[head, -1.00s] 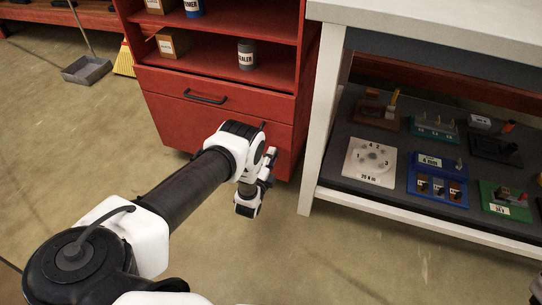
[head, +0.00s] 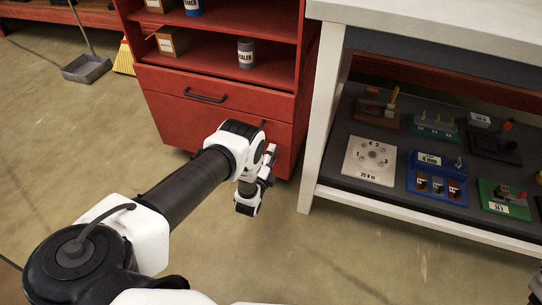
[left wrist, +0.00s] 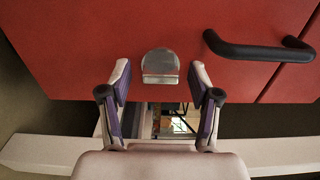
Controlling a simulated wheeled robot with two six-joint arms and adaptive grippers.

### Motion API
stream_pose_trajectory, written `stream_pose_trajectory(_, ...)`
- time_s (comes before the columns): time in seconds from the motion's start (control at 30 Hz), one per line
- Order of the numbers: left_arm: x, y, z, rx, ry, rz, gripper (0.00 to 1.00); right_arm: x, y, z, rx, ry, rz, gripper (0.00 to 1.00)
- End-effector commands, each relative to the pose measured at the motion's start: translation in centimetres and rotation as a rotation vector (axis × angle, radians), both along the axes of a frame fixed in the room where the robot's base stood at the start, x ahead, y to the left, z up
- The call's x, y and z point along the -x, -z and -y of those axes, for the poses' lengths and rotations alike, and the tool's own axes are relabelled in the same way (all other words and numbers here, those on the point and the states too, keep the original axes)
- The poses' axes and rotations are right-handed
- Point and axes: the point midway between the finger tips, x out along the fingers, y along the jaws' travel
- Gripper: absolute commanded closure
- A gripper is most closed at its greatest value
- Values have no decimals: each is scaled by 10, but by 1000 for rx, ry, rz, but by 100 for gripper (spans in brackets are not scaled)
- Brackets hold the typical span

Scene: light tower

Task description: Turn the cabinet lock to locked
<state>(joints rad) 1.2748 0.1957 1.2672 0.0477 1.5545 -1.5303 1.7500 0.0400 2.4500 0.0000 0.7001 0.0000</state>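The red cabinet (head: 170,84) stands ahead of my left arm. In the left wrist view a silver lock piece (left wrist: 160,64), rounded at one end with a straight ridge across it, sits on the red front. My left gripper (left wrist: 159,78) is open, with one finger on each side of the lock piece and a visible gap to it; I cannot tell how deep the fingertips reach. In the head view my left gripper (head: 262,178) is low by the cabinet's right side, and the arm hides the lock.
A black bar handle (left wrist: 258,48) is close to the right finger. A drawer handle (head: 204,96) is higher on the cabinet. A white-framed workbench (head: 318,118) with several small fixtures on its lower shelf stands close on the right. The floor in front is clear.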

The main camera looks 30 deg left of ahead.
Motion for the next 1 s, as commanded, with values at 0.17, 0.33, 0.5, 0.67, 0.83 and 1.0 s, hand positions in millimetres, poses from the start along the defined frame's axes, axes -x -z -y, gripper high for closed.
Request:
stream_pose_trajectory(0.17, 5, 1, 1, 0, -1, -2, 38, 0, 0, 0, 0, 0, 0, 100)
stream_pose_trajectory(0.33, 34, 1, 8, 1, 0, -5, 38, 0, 0, 0, 0, 0, 0, 100)
stream_pose_trajectory(0.5, 77, 1, 19, 0, 0, -6, 38, 0, 0, 0, 0, 0, 0, 100)
stream_pose_trajectory(0.67, 107, 1, 26, 1, 1, -3, 38, 0, 0, 0, 0, 0, 0, 100)
stream_pose_trajectory(0.83, 117, 0, 28, 0, 1, 0, 38, 0, 0, 0, 0, 0, 0, 100)
stream_pose_trajectory(1.0, 117, 0, 28, 0, 0, 0, 38, 0, 0, 0, 0, 0, 0, 100)
